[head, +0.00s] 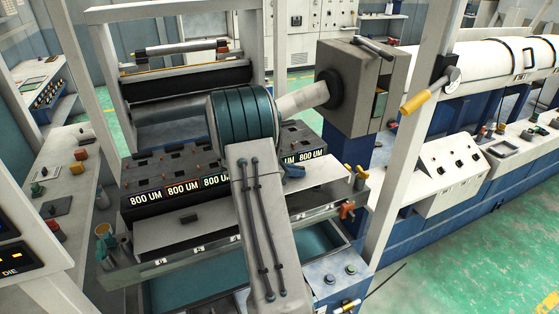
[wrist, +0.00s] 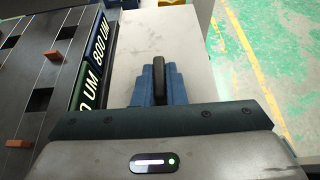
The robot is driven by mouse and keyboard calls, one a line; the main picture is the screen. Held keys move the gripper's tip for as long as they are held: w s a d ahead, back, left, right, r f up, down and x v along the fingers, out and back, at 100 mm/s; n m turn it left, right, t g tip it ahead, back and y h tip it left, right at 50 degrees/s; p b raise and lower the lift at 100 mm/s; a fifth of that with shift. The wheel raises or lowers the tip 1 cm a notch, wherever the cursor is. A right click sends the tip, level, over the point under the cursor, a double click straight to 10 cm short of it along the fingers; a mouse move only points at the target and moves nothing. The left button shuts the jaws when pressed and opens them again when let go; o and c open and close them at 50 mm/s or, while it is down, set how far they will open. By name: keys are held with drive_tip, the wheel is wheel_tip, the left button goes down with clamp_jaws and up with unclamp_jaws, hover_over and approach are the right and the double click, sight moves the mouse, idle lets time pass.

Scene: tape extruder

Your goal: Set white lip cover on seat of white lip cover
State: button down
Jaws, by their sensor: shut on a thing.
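The white lip cover (head: 222,219) is a long pale panel with a dark handle (head: 190,219) on its left part. It lies along the front of the dark blocks labelled 800 UM. In the wrist view the cover (wrist: 188,50) runs away beneath my gripper (wrist: 158,88). The blue fingers are shut on a dark upright grip (wrist: 159,70), which appears to stand on the cover. In the head view my gripper (head: 293,171) shows only partly, at the cover's right part, behind my arm. My arm hides the cover's middle. I cannot tell the seat apart or whether the cover touches it.
The dark label blocks (head: 150,199) stand directly behind the cover, with small orange knobs on top. A blue-green trough (head: 200,285) lies below in front. An orange valve handle (head: 347,209) sits near the right end. A white post (head: 398,130) rises at the right.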

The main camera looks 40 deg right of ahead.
drive_tip(key=shift+w, duration=0.55)
drive_tip(key=shift+s+f+b, duration=0.1)
drive_tip(key=shift+f+b, duration=2.1)
drive_tip(key=shift+f, duration=1.05)
drive_tip(key=c, duration=1.4)
unclamp_jaws()
drive_tip(key=shift+a, duration=0.1)
drive_tip(key=b+v, duration=0.2)
drive_tip(key=v, duration=1.1)
drive_tip(key=shift+a+r, duration=0.2)
drive_tip(key=shift+a, duration=0.15)
